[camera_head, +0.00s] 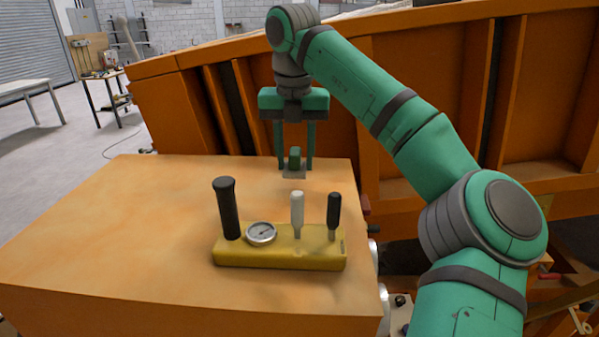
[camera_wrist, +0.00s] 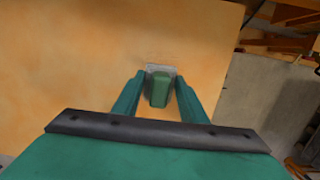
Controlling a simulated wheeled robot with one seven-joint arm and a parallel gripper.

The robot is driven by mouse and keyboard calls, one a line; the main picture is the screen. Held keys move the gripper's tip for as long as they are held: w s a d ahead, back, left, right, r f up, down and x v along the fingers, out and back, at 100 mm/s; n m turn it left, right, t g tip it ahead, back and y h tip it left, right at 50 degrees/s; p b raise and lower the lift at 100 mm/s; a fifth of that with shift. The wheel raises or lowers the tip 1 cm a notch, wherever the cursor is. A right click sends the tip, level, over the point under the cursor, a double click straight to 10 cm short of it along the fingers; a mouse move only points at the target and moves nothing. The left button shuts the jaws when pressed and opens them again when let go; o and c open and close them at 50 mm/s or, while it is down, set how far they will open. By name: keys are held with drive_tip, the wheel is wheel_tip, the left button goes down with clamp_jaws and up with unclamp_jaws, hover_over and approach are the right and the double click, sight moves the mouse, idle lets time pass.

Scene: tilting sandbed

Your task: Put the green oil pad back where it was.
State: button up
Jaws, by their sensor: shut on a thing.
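The green oil pad (camera_head: 295,155) is a small green block, upright near the far edge of the orange table top. It also shows in the wrist view (camera_wrist: 160,91). A flat grey patch (camera_head: 294,175) lies at its foot; I cannot tell whether it is part of the pad. My gripper (camera_head: 296,166) points straight down with one finger on each side of the pad and is shut on it. In the wrist view the pad is between my fingertips (camera_wrist: 159,84). I cannot tell whether the pad touches the table top.
The orange table top (camera_head: 110,230) is clear to the left. A yellow block (camera_head: 280,258) with a black handle (camera_head: 228,208), a gauge (camera_head: 261,233) and two levers stands nearer the camera. The tall orange sandbed wall (camera_head: 410,70) rises behind my gripper.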

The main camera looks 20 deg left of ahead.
sight(299, 172)
drive_tip(key=shift+w+d+f, duration=0.3)
drive_tip(key=shift+f, duration=0.15)
drive_tip(key=shift+w+f, duration=0.15)
drive_tip(key=shift+f, duration=1.45)
drive_tip(key=shift+f, duration=0.1)
drive_tip(key=o, duration=1.1)
drive_tip(key=r, duration=0.4)
drive_tip(key=s+r, duration=0.1)
drive_tip(key=r, duration=0.7)
drive_tip(key=shift+s+d+r, duration=0.1)
drive_tip(key=shift+s+d, duration=0.1)
drive_tip(key=shift+a, duration=0.1)
